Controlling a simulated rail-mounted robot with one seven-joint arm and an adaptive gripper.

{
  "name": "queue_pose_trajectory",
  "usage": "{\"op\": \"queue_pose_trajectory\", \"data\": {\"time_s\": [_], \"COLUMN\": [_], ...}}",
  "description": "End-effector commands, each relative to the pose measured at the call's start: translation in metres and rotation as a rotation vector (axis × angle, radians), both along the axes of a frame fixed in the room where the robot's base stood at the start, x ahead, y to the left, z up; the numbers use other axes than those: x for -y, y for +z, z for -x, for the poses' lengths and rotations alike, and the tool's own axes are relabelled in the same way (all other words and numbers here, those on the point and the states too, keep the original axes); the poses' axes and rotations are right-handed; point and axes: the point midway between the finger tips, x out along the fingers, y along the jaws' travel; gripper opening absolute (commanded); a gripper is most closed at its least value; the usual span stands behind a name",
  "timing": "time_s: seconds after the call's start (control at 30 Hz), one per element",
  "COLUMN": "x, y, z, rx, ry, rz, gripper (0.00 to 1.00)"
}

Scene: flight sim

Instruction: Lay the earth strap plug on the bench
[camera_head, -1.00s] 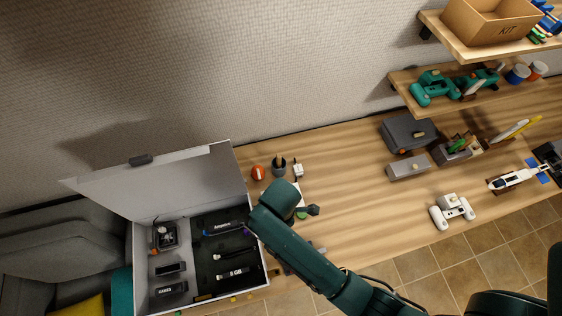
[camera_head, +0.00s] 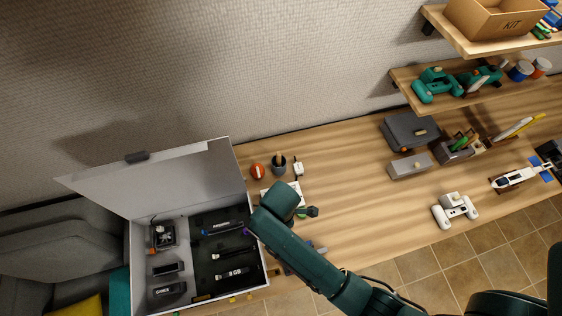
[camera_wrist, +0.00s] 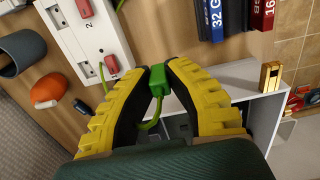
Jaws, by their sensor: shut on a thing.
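The earth strap plug (camera_wrist: 158,82) is a small green block with a green cable, seen in the wrist view. My gripper (camera_wrist: 157,73), with yellow ribbed fingers, is shut on its sides. The green cable shows above near a white board and curves below the plug, partly hidden by the fingers. The plug is over or beside the edge of the open case; its height is unclear. The wooden bench (camera_head: 350,190) runs along the wall in the head view.
The open white case (camera_head: 138,245) stands left of my arm, its lid raised. A white board (camera_wrist: 90,40) with red parts lies close to my gripper. An orange ball (camera_head: 257,171) and dark cup (camera_head: 279,165) stand behind. The middle of the bench is clear.

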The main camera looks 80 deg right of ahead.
Motion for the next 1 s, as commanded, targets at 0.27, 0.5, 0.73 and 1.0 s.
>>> {"op": "queue_pose_trajectory", "data": {"time_s": [0.27,0.5,0.73,1.0], "x": [0.000,0.000,0.000,0.000], "y": [-0.010,-0.018,-0.026,-0.035], "z": [0.000,0.000,0.000,0.000], "rx": [0.000,0.000,0.000,0.001], "ry": [0.000,0.000,0.000,0.000], "rz": [0.001,0.000,0.000,0.001], "gripper": [0.00,0.00,0.00,0.00]}}
